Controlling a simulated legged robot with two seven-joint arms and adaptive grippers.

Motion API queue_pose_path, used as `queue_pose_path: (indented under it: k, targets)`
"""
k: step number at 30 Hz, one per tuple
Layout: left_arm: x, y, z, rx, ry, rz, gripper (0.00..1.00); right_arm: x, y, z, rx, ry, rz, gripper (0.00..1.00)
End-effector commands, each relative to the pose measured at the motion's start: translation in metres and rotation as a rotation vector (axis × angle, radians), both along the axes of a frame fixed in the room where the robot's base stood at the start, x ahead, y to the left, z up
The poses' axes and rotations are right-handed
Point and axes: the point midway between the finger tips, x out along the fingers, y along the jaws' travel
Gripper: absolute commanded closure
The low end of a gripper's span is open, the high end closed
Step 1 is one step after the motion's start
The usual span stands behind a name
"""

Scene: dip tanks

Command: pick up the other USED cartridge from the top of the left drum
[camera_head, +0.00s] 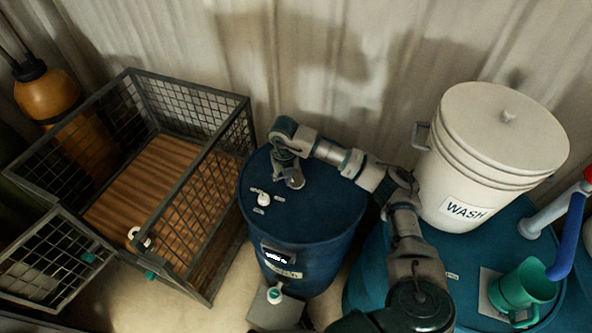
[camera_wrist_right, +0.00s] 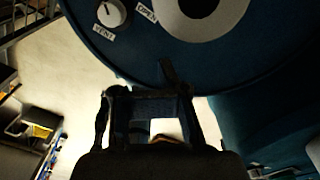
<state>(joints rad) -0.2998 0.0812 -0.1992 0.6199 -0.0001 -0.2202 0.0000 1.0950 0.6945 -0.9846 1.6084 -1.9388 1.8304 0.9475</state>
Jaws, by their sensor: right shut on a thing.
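The left drum (camera_head: 335,215) is dark blue, with a white knob on its top. My right gripper (camera_head: 291,180) is over the drum top, behind the knob. In the right wrist view my right gripper (camera_wrist_right: 152,100) is shut on the USED cartridge. Little of the cartridge shows between the fingers, and no label on it is readable. The drum top (camera_wrist_right: 110,50) fills the upper part of that view, with a white ring around a dark centre. My left gripper is not in view.
A wire crate (camera_head: 180,85) with a wooden floor stands left of the drum; a small white rounded thing (camera_head: 138,239) lies in it. The knob (camera_head: 263,199) sits between small labels. A white WASH bucket (camera_head: 480,150) and a green mug (camera_head: 522,288) stand on the right drum (camera_head: 455,292).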

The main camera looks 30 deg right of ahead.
Motion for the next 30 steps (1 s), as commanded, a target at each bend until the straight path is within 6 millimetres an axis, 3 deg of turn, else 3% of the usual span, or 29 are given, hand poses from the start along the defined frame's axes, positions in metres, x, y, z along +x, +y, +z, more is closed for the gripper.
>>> queue_pose_path:
  k: [7, 19, 21, 27, 28, 30]
  targets:
    - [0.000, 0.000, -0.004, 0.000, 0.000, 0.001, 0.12, -0.011, 0.021, 0.002, 0.001, 0.000, 0.001, 1.00]
    - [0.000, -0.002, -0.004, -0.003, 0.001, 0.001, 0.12, -0.014, 0.025, 0.003, 0.001, -0.001, 0.000, 1.00]
    - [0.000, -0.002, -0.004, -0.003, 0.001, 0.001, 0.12, -0.014, 0.025, 0.003, 0.001, -0.001, 0.000, 0.77]
    - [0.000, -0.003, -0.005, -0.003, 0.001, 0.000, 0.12, -0.013, 0.025, 0.003, 0.001, -0.001, 0.000, 0.27]
    - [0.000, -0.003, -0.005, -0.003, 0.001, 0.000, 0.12, -0.013, 0.025, 0.003, 0.001, -0.001, 0.000, 0.20]
    - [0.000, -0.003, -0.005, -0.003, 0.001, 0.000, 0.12, -0.013, 0.025, 0.003, 0.001, -0.001, 0.000, 0.20]
